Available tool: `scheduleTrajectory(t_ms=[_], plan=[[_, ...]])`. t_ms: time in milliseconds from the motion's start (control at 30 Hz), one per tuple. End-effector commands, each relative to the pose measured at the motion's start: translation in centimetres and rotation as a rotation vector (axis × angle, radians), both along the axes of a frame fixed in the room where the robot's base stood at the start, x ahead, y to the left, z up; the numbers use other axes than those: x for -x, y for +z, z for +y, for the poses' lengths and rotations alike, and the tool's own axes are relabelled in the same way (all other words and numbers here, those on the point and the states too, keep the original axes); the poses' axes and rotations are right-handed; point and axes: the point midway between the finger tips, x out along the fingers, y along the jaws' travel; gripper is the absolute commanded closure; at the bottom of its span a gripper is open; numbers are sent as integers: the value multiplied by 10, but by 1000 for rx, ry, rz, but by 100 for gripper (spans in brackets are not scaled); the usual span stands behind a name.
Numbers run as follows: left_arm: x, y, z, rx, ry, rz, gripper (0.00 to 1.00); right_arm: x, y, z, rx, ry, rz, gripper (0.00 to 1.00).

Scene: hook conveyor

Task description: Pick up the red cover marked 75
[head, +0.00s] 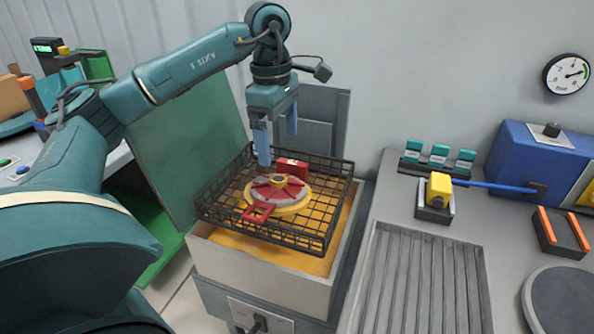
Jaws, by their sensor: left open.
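A red and grey round cover (277,190) lies on a yellow round base inside a black wire basket (327,208). A small red block (293,168) with a white label stands at its back edge; I cannot read the label. A red tab (258,212) sticks out at the front left. My left gripper (277,150) points down over the back of the basket, with its two blue fingers apart and nothing visible between them. One finger is close to the cover; I cannot tell whether it touches. My right gripper is not in view.
The basket sits on a pale box (262,282) with an orange top. A grey bench on the right holds a ribbed tray (420,285), a yellow block (439,187), teal pieces (438,153) and a blue machine (530,155). A green panel (185,150) stands left of the basket.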

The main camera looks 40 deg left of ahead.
Motion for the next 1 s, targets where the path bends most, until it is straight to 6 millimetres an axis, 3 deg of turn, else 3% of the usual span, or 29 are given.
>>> scheduleTrajectory(t_ms=[33,167,500,767,1000], plan=[[3,8,13,-37,14,-3,3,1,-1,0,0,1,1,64],[7,9,26,-80,28,3,3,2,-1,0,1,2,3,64],[7,-49,25,-79,25,5,3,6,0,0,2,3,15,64],[6,-69,24,-77,25,2,3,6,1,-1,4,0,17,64],[3,-104,19,-77,26,4,3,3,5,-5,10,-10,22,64]])
